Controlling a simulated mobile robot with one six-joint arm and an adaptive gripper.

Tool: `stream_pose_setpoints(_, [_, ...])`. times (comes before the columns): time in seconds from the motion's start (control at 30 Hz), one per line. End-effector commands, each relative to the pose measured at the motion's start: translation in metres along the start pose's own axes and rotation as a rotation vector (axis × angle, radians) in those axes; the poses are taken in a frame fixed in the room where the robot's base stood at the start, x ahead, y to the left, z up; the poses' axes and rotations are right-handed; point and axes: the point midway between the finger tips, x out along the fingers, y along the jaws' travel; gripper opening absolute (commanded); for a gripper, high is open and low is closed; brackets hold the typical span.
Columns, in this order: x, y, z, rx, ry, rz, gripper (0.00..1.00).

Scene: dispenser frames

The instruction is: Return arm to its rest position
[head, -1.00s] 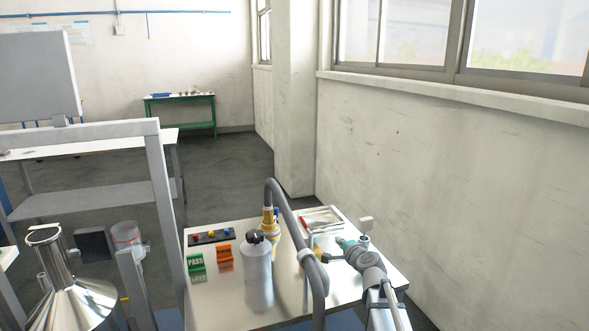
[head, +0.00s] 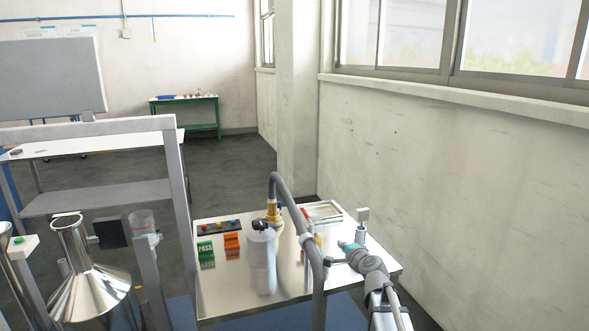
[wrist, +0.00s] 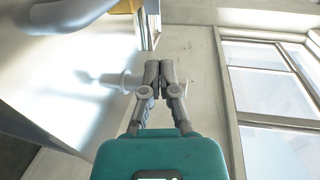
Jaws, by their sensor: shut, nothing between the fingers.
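My gripper (head: 348,247) shows teal in the head view, above the right side of the steel-topped table (head: 215,293). My grey arm reaches it from the lower right. In the wrist view my gripper (wrist: 161,68) has its two grey fingers together, with nothing between them. Its fingertips are too small to make out in the head view.
A grey bottle (head: 262,262), a bent grey pipe (head: 311,255), a green PASS block (head: 206,254) and an orange block (head: 232,246) are on the table. A shiny metal funnel vessel (head: 95,288) stands left. The wall (head: 430,180) rises close on the right.

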Motion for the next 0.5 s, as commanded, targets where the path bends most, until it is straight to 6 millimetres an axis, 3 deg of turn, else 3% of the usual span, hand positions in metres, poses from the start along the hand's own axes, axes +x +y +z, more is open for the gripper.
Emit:
stream_pose_setpoints(0.2, [0.000, 0.000, 0.000, -0.002, -0.001, 0.001, 0.00])
stream_pose_setpoints(0.5, [-0.012, 0.009, 0.019, -0.117, -0.072, 0.076, 0.00])
